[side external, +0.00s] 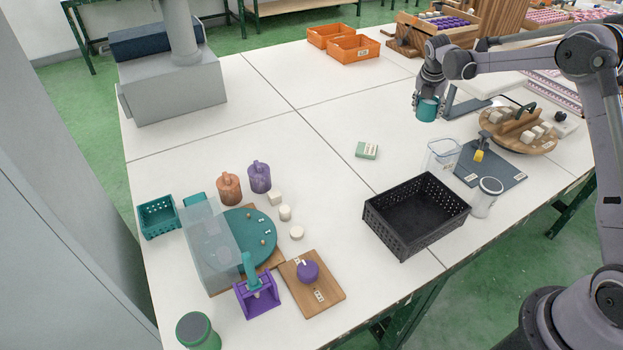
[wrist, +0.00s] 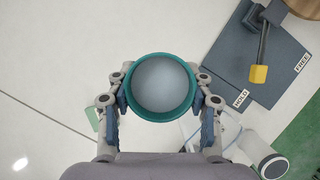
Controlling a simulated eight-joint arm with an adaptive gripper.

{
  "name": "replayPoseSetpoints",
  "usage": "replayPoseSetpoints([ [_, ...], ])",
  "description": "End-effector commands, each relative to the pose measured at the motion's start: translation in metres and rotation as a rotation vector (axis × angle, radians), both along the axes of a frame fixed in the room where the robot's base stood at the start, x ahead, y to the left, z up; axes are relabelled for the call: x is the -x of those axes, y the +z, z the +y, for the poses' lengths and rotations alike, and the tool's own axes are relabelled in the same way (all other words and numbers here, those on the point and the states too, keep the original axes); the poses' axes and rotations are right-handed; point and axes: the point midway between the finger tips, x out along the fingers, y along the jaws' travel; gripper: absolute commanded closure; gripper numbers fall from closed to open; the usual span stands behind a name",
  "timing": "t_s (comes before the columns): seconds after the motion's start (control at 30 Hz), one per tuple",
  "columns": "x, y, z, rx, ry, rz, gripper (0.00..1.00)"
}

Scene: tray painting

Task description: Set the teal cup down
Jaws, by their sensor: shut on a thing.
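The teal cup (side external: 427,109) is in my gripper (side external: 428,103), at the far right part of the white table. In the wrist view the teal cup (wrist: 160,88) is seen from above, with a round rim and a pale grey inside. The fingers of my gripper (wrist: 160,108) close on it from the left and right sides. The cup looks upright. In the side view it appears above the table top, but the gap beneath it is hard to judge.
A grey-blue mat (side external: 490,165) with a yellow-tipped lever, a clear container (side external: 442,154), a lidded jar (side external: 487,197) and a black crate (side external: 415,214) stand nearer the front. A wooden round board (side external: 520,130) is at right. The table's middle is mostly clear, with a small green box (side external: 367,150).

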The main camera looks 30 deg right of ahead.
Motion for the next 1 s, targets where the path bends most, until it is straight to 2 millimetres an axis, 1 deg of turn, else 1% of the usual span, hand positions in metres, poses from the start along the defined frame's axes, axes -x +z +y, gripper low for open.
replayPoseSetpoints([
  [0.03, -0.007, 0.0, 0.027, 0.001, 0.032, 0.001, 0.85],
  [0.07, -0.01, 0.001, 0.04, 0.0, 0.046, 0.001, 0.85],
  [0.1, -0.013, 0.001, 0.059, 0.0, 0.066, 0.0, 0.85],
  [0.17, -0.017, 0.001, 0.087, 0.0, 0.096, 0.0, 0.85],
  [0.2, -0.019, 0.001, 0.105, 0.0, 0.116, -0.001, 0.85],
  [0.27, -0.021, 0.001, 0.133, 0.0, 0.145, -0.001, 0.85],
  [0.3, -0.021, 0.001, 0.15, 0.0, 0.164, -0.001, 0.85],
  [0.4, -0.021, 0.002, 0.189, 0.001, 0.206, -0.001, 0.85],
  [0.5, -0.018, 0.002, 0.219, 0.002, 0.238, -0.001, 0.85],
  [0.6, -0.016, 0.002, 0.239, 0.002, 0.26, -0.001, 0.85],
  [0.77, -0.016, -0.001, 0.258, 0.001, 0.276, -0.002, 0.85],
  [0.87, -0.021, -0.009, 0.271, 0.001, 0.278, -0.002, 0.85],
  [1.0, -0.03, -0.025, 0.297, 0.001, 0.279, -0.003, 0.85],
])
